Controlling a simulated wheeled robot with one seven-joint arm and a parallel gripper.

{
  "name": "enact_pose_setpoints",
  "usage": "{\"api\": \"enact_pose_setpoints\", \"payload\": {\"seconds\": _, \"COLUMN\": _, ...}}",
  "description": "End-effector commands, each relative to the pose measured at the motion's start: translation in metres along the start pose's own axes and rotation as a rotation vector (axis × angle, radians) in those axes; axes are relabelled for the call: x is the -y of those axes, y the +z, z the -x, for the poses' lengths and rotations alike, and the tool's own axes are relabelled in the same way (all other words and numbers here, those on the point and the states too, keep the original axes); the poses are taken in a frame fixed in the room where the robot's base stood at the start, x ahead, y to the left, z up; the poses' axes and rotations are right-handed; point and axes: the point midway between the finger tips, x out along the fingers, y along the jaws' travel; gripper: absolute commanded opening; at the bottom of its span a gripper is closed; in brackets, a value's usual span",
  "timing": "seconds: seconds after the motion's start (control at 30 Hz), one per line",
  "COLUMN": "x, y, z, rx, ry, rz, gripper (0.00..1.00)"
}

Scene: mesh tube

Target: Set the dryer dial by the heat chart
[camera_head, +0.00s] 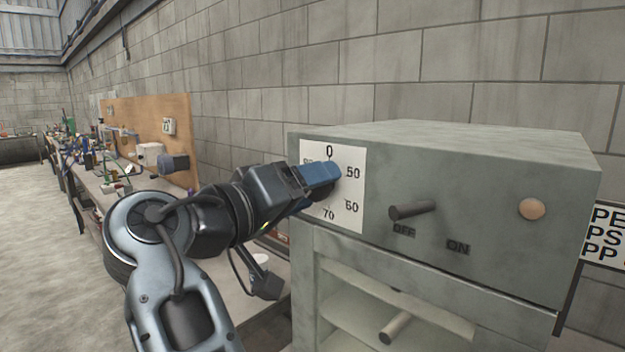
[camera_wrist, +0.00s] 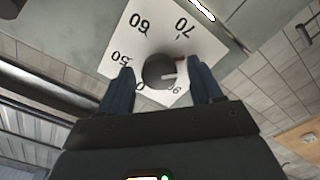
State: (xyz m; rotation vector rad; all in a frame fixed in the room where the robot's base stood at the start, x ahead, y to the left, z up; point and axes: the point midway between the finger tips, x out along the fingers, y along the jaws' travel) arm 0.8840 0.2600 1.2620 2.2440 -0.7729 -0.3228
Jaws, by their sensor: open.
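The dryer (camera_head: 480,165) is a grey-green box with a white dial plate (camera_head: 350,205) marked 0, 50, 60 and 70; another number is mostly hidden by my gripper (camera_head: 318,182). The dark round dial (camera_wrist: 157,70) shows in the wrist view, with the plate upside down. Its white mark points right, between 70 and a partly covered number. My open blue fingers stand on either side of the dial; I cannot tell whether they touch it. A white chart (camera_head: 606,235) at the right edge reads PE, PS, PP; its values are out of view.
A dark lever (camera_head: 412,210) sticks out right of the plate, above OFF and ON labels. A round orange button (camera_head: 531,208) is farther right. A handle (camera_head: 395,327) sticks out below. A cluttered workbench (camera_head: 105,185) runs along the wall at left.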

Motion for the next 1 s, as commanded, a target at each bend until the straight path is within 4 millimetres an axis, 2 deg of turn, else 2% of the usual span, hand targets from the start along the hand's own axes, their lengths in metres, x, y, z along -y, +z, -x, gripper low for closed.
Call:
{"api": "enact_pose_setpoints", "payload": {"seconds": 0.1, "x": 0.0000, "y": -0.0001, "z": -0.0069, "rx": 0.000, "ry": -0.001, "rz": 0.001, "gripper": 0.65}}
{"api": "enact_pose_setpoints", "payload": {"seconds": 0.37, "x": 0.0006, "y": 0.0002, "z": -0.0084, "rx": -0.001, "ry": -0.001, "rz": 0.000, "gripper": 0.65}}
{"api": "enact_pose_setpoints", "payload": {"seconds": 0.9, "x": 0.0004, "y": 0.0000, "z": -0.0081, "rx": -0.001, "ry": -0.001, "rz": 0.000, "gripper": 0.15}}
{"api": "enact_pose_setpoints", "payload": {"seconds": 1.0, "x": 0.0006, "y": 0.0001, "z": -0.0081, "rx": -0.001, "ry": -0.001, "rz": -0.001, "gripper": 0.10}}
